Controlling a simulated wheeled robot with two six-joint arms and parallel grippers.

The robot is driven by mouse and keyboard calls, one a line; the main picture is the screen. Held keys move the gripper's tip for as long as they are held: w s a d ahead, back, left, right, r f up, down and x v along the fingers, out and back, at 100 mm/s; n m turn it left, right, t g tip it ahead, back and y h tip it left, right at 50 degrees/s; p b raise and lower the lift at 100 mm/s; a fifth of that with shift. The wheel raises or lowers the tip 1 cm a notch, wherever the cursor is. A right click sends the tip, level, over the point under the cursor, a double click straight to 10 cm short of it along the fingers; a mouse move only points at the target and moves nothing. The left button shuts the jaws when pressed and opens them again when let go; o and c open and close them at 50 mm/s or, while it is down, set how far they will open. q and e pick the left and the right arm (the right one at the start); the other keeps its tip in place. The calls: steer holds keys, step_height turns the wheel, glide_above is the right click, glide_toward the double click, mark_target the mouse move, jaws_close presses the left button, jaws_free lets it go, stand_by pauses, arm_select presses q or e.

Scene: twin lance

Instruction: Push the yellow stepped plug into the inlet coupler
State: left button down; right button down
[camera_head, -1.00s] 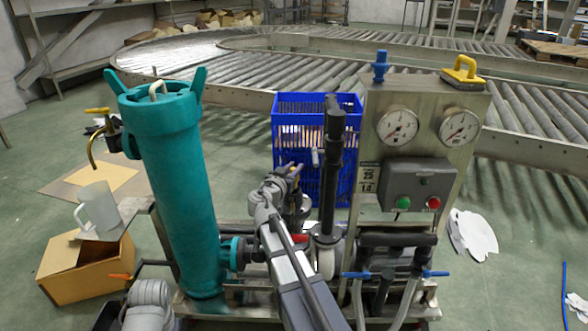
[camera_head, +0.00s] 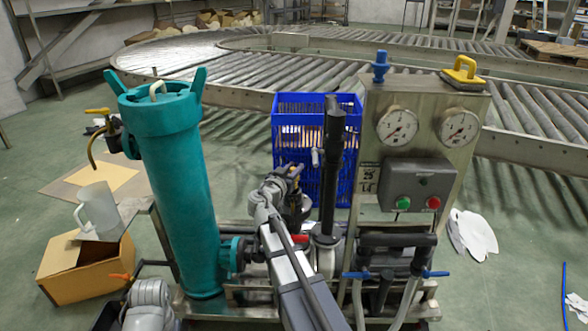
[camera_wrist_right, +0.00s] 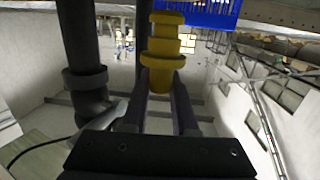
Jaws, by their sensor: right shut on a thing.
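My right gripper (camera_head: 290,174) is beside the upright black pipe (camera_head: 333,150), to its left and in front of the blue crate. In the right wrist view its two fingers (camera_wrist_right: 161,95) are shut on the yellow stepped plug (camera_wrist_right: 165,42), which points away from my wrist with its ringed steps showing. In the head view only a small bit of yellow shows at the fingertips. I cannot make out for certain which fitting is the inlet coupler, nor whether the plug touches anything. My left gripper is not in view.
A tall teal cylinder (camera_head: 178,190) stands left of my right arm. A steel gauge panel (camera_head: 372,125) with a grey button box (camera_head: 419,187) stands right of it. The blue crate (camera_head: 290,108) is behind. A cardboard box (camera_head: 85,278) lies on the floor at left.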

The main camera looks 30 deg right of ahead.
steer(key=shift+f+b, duration=2.4)
steer(key=shift+b, duration=0.05)
steer(key=c, duration=0.6)
jaws_free()
steer(key=v, duration=0.7)
steer(key=shift+s+a+p, duration=0.25)
steer(key=shift+a+p, duration=0.1)
steer(key=shift+p, duration=0.1)
steer(key=shift+r, duration=0.1)
